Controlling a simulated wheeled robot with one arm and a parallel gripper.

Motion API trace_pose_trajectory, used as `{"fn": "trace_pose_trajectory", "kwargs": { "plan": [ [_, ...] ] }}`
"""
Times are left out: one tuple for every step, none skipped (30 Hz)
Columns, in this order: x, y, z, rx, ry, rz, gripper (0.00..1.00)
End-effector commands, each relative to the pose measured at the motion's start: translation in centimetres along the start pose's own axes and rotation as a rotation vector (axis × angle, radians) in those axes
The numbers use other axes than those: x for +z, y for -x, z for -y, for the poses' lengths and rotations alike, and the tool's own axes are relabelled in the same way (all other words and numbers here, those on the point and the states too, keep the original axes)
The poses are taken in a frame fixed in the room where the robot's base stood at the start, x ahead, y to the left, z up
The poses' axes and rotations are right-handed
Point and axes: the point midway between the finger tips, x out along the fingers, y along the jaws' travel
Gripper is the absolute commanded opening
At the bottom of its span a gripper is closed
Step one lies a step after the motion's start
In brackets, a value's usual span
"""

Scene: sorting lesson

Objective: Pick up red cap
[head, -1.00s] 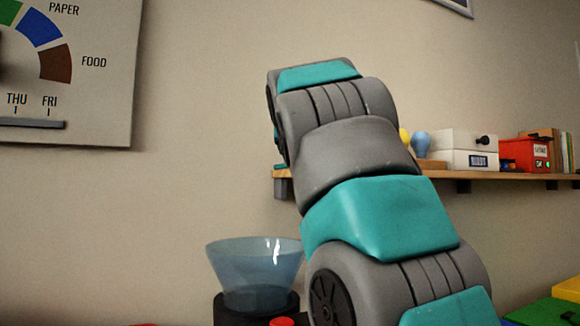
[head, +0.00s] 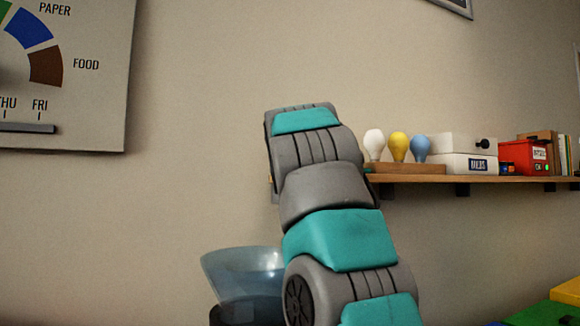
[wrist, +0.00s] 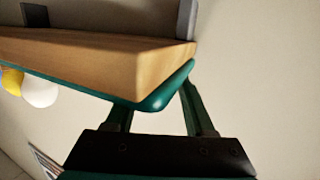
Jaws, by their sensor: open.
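No red cap shows in either view now, so I cannot tell where it is. My gripper (wrist: 158,105) shows in the wrist view as two teal fingers standing apart on a dark palm, open. Nothing is visible held between them. The fingers' far ends are hidden by, or run up against, the teal-edged end of a wooden shelf (wrist: 110,60). I cannot tell whether they touch it. In the head view my arm rises in the middle and hides the gripper.
In the head view the shelf (head: 420,179) carries white, yellow and blue bulbs (head: 397,146), white boxes (head: 470,148) and a red box (head: 520,156). A bluish clear bowl-shaped vessel (head: 235,268) stands low beside my arm. Yellow (head: 567,291) and green (head: 545,313) things lie lower right.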

Motion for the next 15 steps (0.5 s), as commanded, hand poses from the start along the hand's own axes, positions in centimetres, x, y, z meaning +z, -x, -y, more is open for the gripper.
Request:
{"fn": "trace_pose_trajectory", "kwargs": {
  "plan": [
    [0.40, -0.74, 0.05, 0.001, 0.000, 0.011, 0.55],
    [0.47, -0.89, 0.04, 0.001, 0.000, 0.012, 0.55],
    [0.54, -1.01, 0.04, 0.001, 0.001, 0.012, 0.55],
    [0.59, -1.04, 0.04, 0.001, 0.001, 0.013, 0.55],
    [0.62, -1.05, 0.04, 0.001, 0.001, 0.013, 0.55],
    [0.65, -1.04, 0.04, 0.001, 0.001, 0.013, 0.55],
    [0.67, -1.04, 0.04, 0.001, 0.001, 0.014, 0.55],
    [0.67, -1.04, 0.05, 0.001, 0.001, 0.014, 0.55],
    [0.70, -1.05, 0.05, 0.001, 0.001, 0.014, 0.53],
    [0.71, -1.05, 0.06, 0.001, 0.001, 0.015, 0.49],
    [0.72, -1.05, 0.06, 0.001, 0.001, 0.015, 0.46],
    [0.73, -1.06, 0.07, 0.001, 0.001, 0.015, 0.41],
    [0.74, -1.06, 0.08, 0.001, 0.001, 0.015, 0.38],
    [0.76, -1.07, 0.10, 0.001, 0.001, 0.016, 0.35],
    [0.76, -1.06, 0.12, 0.000, 0.001, 0.016, 0.30]
  ]
}}
